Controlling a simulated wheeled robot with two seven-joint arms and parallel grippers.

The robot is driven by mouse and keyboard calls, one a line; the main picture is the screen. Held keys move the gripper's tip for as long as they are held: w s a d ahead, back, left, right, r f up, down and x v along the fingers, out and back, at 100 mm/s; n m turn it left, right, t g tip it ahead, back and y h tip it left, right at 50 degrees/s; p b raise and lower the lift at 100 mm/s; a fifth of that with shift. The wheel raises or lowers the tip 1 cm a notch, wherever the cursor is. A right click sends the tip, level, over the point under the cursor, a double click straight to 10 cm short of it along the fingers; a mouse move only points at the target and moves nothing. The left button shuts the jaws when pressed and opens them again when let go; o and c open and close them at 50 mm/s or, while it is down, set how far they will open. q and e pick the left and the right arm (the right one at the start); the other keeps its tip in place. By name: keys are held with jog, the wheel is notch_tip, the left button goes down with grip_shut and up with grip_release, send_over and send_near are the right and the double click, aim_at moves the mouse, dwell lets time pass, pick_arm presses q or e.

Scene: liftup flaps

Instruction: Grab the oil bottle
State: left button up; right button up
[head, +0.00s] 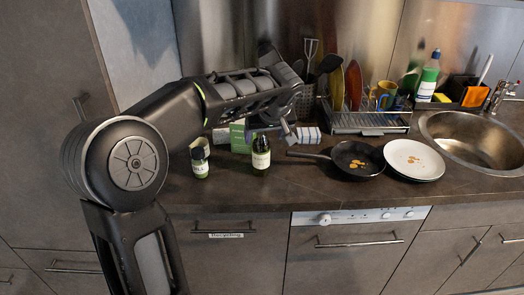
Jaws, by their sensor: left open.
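A dark green bottle with a pale label (261,160), which looks like the oil bottle, stands upright on the counter near its front edge. My left arm reaches in from the left, and its open gripper (270,132) is just above and behind the bottle's neck in the head view. The fingers are small and partly dark against the arm. I cannot tell whether they touch the bottle, but they are not closed on it. My right gripper is not in view.
A small labelled jar (200,164) stands left of the bottle, with a green box (238,136) behind. A frying pan (357,158) and a white plate (413,160) lie to the right. A dish rack (368,122) and sink (475,138) are farther right.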

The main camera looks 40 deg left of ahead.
aim_at(263, 138)
pick_arm(q)
jog(key=shift+f, duration=0.15)
jog(key=shift+a, duration=0.1)
jog(key=p+x, duration=0.1)
jog(key=x, duration=0.4)
jog(key=shift+a+f, duration=0.1)
jog(key=shift+c, duration=0.2)
dwell(0.4)
grip_shut()
dwell(0.6)
